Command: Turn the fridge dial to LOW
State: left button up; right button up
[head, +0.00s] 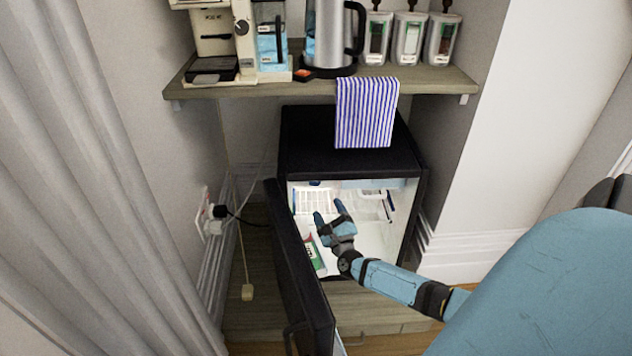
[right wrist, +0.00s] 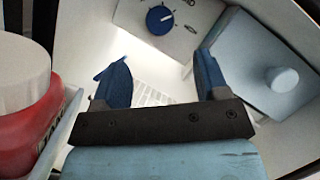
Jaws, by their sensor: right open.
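The small black fridge (head: 345,160) stands under the shelf with its door (head: 302,270) swung open to the left. Its blue dial (right wrist: 160,20) shows on a pale panel at the top of the right wrist view. A light line on the dial points roughly right; the marks beside it are too small to read. In the head view I cannot clearly make out the dial. My right gripper (head: 330,212) is at the lit fridge opening. In the right wrist view its fingers (right wrist: 163,80) are apart and empty, with the dial beyond them, not touched. My left gripper is not in view.
A red container with a white lid (right wrist: 25,110) is close at left in the wrist view. A blue-grey box with a round knob (right wrist: 270,75) is at right. A striped towel (head: 365,113) hangs above the fridge from the shelf (head: 430,82). A plug and cable (head: 220,212) are left.

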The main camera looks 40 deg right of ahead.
aim_at(317, 184)
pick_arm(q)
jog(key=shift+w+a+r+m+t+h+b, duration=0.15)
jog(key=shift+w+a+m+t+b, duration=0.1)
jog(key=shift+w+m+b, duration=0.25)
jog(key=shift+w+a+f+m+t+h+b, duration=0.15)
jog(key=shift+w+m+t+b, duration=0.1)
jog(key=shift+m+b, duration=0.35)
pick_arm(e)
jog(key=x, duration=0.9)
jog(key=shift+w+d+r, duration=0.1)
jog(key=shift+w+r, duration=0.05)
jog(key=shift+w, duration=0.2)
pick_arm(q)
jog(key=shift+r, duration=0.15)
pick_arm(e)
jog(key=shift+c, duration=0.5)
jog(key=c, duration=0.8)
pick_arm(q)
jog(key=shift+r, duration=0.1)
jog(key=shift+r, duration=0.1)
